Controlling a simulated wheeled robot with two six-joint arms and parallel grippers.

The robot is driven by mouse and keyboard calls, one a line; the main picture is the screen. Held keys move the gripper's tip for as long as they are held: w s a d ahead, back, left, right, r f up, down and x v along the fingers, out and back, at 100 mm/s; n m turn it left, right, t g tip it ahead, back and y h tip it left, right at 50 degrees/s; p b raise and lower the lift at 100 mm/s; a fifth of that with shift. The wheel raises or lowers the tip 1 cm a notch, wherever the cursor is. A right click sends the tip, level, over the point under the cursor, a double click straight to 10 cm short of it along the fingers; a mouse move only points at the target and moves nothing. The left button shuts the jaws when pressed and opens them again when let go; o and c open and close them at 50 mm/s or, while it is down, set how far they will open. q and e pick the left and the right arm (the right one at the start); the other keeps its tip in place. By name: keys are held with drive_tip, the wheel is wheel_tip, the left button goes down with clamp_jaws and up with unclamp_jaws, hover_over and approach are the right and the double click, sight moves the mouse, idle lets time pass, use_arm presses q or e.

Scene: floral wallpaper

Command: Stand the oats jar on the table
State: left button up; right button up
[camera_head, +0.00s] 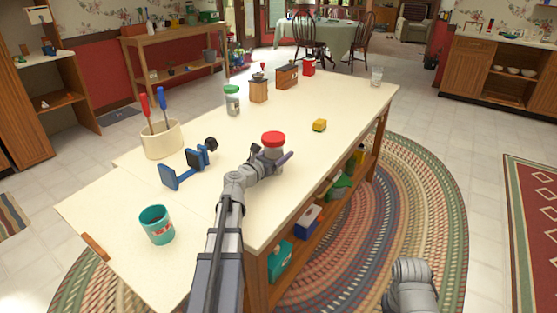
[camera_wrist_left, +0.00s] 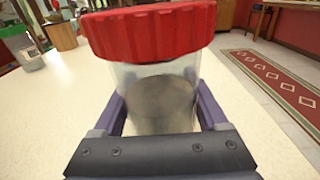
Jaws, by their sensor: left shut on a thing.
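A clear jar with a red lid (camera_head: 273,141) is upright at the middle of the long cream table (camera_head: 333,94); I take it to be the oats jar, though no label is readable. My left gripper (camera_head: 272,156) is shut on its body, below the lid. In the left wrist view the red lid (camera_wrist_left: 150,32) fills the top, and greyish contents show through the clear jar (camera_wrist_left: 158,100) between the purple fingers. The jar's base is hidden, so I cannot tell whether it touches the table. My right gripper is out of view.
A blue clamp-like tool (camera_head: 190,165), a cream crock (camera_head: 163,139) with screwdrivers and a teal cup (camera_head: 156,224) stand left of the arm. A green-lidded jar (camera_head: 232,100) stands farther back; a yellow toy (camera_head: 319,125) lies to the right. Tabletop around the red-lidded jar is clear.

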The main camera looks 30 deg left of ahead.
use_arm(q)
drive_tip(key=shift+f, duration=0.15)
drive_tip(key=o, duration=1.4)
drive_tip(key=shift+r, duration=0.35)
drive_tip(key=s, duration=0.8)
drive_tip(key=s+a+p, duration=0.1)
drive_tip(key=s, duration=0.3)
drive_tip(key=shift+r, duration=0.2)
